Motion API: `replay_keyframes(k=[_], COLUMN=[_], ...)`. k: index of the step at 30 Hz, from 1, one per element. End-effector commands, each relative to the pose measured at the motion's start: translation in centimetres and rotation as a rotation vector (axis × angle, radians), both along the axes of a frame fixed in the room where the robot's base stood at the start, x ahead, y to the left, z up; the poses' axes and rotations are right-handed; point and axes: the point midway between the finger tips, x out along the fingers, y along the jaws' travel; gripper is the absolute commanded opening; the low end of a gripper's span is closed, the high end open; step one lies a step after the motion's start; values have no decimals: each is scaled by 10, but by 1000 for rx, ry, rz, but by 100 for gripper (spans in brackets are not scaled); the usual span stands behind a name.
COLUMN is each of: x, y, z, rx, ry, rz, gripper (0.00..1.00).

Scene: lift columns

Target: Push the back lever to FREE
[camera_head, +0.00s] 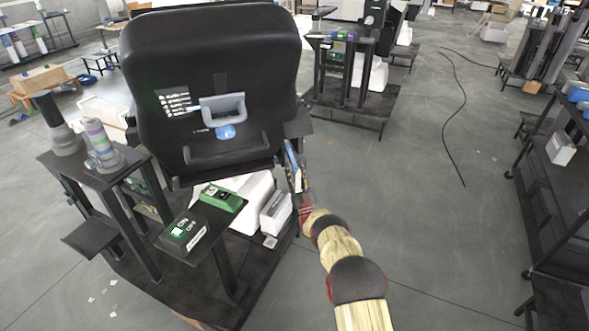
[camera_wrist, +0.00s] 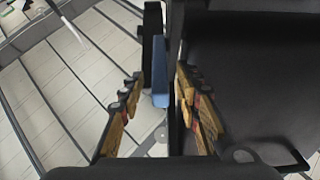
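A black chair-like seat (camera_head: 215,60) stands in the left half of the head view, with its back toward me. A blue-tipped lever-like part (camera_wrist: 160,86) lies between the fingers in the wrist view, beside a dark surface. I cannot read any FREE marking on it. My gripper (camera_head: 299,178) is at the right side of the seat in the head view, and its fingers also show in the wrist view (camera_wrist: 158,90). The fingers are apart, one on each side of the blue part. I cannot tell whether they touch it.
A grey handle (camera_head: 223,108) and white labels are on the seat back. A green-and-black ON/OFF box (camera_head: 184,234) sits on a black stand below it. White blocks (camera_head: 275,212) lie near the seat's base. Open grey floor (camera_head: 440,180) is to the right.

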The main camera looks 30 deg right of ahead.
Motion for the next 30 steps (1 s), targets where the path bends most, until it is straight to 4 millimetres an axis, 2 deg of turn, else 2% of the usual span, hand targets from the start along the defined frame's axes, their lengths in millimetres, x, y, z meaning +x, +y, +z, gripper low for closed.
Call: replay_keyframes(k=[7,11,24,30], x=[-1,-8,-71,-86], y=[0,1,8,11], z=[-1,-8,-63,-76], rx=[0,0,0,0], ry=[0,2,2,0], rz=[0,0,-1,0], gripper=[33,33,33,33])
